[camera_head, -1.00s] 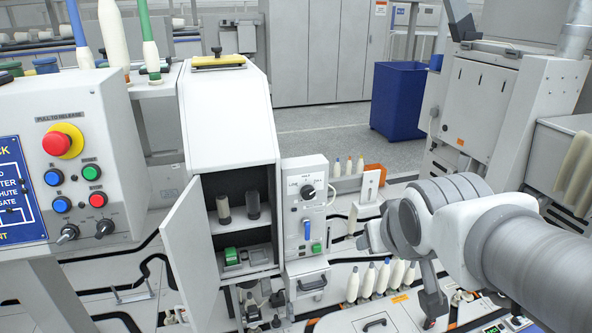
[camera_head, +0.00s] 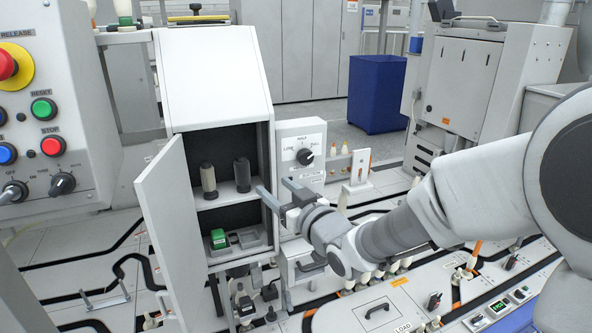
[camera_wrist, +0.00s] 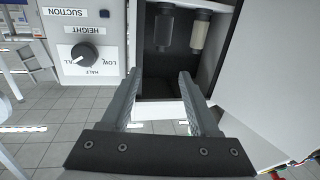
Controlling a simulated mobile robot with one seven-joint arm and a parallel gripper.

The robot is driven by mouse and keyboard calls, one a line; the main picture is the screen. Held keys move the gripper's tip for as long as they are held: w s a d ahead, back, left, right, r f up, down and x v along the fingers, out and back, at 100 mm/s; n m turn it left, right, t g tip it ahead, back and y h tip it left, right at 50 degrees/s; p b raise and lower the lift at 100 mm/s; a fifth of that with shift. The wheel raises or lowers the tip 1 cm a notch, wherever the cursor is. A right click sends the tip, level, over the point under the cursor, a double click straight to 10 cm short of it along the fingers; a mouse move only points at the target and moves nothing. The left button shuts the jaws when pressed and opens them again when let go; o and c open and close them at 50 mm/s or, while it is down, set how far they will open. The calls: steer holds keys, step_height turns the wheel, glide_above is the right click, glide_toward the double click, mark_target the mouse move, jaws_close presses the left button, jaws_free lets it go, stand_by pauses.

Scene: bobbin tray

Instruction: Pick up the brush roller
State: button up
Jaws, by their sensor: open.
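Two upright rollers stand on the upper shelf (camera_head: 222,199) of the open white cabinet: a grey-beige one (camera_head: 208,181) on the left and a dark one (camera_head: 242,175) on the right. I cannot tell for certain which is the brush roller. In the wrist view the dark roller (camera_wrist: 163,28) is left and the pale one (camera_wrist: 200,30) right, both beyond my fingertips. My gripper (camera_head: 279,191) is open and empty, at the right side of the cabinet opening and apart from both rollers. It also shows in the wrist view (camera_wrist: 157,85).
The cabinet door (camera_head: 172,235) stands open on the left. A green item (camera_head: 219,238) lies in a tray on the lower shelf. The dial panel (camera_head: 302,150) stands close beside my gripper. A blue bin (camera_head: 376,93) stands far back on the floor.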

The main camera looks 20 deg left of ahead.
mark_target(244, 165)
steer(key=shift+y, duration=0.3)
steer(key=b+x, duration=0.1)
steer(key=x, duration=0.5)
steer(key=b+x, duration=0.1)
steer(key=x, duration=0.5)
steer(key=shift+a+f, duration=0.25)
steer(key=shift+a, duration=0.1)
steer(key=x, duration=0.2)
steer(key=b+x, duration=0.1)
steer(key=x, duration=0.1)
steer(key=shift+w+f, duration=0.2)
steer(key=shift+f, duration=0.2)
steer(key=shift+w+a+r, duration=0.1)
steer(key=shift+w+a, duration=0.25)
steer(key=shift+a, duration=0.05)
jaws_close()
steer(key=shift+r, duration=0.1)
